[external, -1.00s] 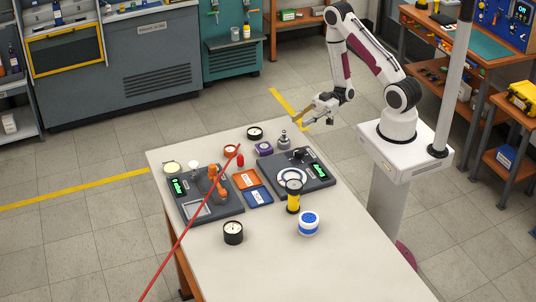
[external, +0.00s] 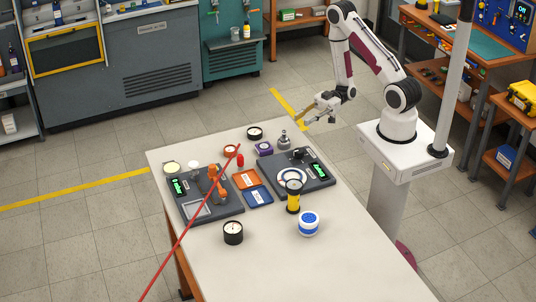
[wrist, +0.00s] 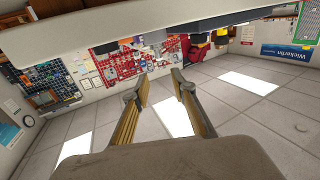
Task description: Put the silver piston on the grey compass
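The silver piston (external: 284,139) stands upright near the table's far right edge, behind the right test unit. I cannot tell for sure which thing is the grey compass. Two dark, round, dial-like pots are in view: one at the far edge (external: 254,133) and one nearer the front (external: 233,232). My gripper (external: 307,116) is in the air above and to the right of the piston, clear of the table. In the wrist view its two fingers (wrist: 159,93) are apart with nothing between them.
Two dark test units (external: 234,209) (external: 322,182) lie on the table with orange and blue trays (external: 246,180) (external: 258,197) between them. A yellow-black cylinder (external: 293,198) and blue-white pot (external: 308,228) stand in front. A red rod (external: 190,222) crosses the picture. The table's front is clear.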

